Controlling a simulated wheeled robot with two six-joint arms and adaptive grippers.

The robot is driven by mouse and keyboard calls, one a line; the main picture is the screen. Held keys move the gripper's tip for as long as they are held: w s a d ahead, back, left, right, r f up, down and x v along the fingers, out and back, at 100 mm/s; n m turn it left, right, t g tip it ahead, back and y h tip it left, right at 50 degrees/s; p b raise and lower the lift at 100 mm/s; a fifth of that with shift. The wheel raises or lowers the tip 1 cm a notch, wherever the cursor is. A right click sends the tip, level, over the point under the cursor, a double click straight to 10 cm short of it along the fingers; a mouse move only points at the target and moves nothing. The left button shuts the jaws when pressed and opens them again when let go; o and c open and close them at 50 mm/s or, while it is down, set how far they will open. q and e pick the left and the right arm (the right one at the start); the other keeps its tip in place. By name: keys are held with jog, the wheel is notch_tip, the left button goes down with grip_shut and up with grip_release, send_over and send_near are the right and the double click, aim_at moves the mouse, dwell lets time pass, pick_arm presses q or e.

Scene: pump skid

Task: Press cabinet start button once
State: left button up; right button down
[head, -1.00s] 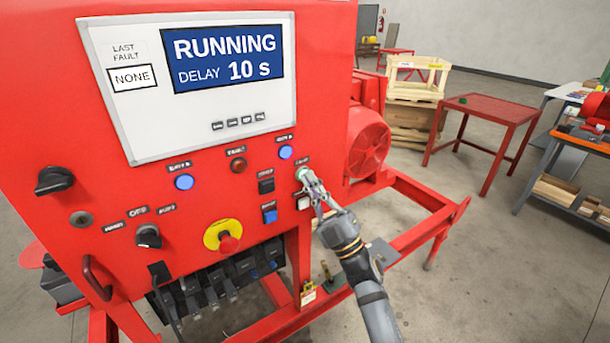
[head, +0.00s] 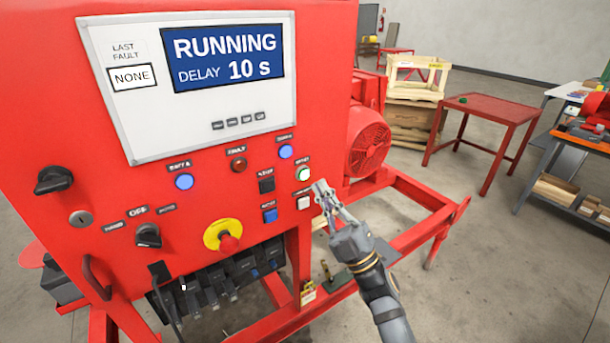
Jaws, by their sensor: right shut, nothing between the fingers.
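The red control cabinet (head: 60,120) fills the left of the head view. Its screen (head: 228,58) reads RUNNING, DELAY 10 s, with LAST FAULT NONE beside it. The start button (head: 303,174) is a round green-white lit button at the panel's right side, its small label hard to read. My right gripper (head: 319,186) is shut and empty, just right of and slightly below the button, apart from it. The button is fully visible. My left gripper is not in view.
A red motor (head: 368,143) and frame rails stand right. A red table (head: 490,110) stands farther back.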

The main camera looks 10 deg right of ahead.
jog(key=shift+s+d, duration=0.2)
jog(key=shift+s, duration=0.4)
jog(key=shift+s+d, duration=0.2)
jog(key=shift+s, duration=0.35)
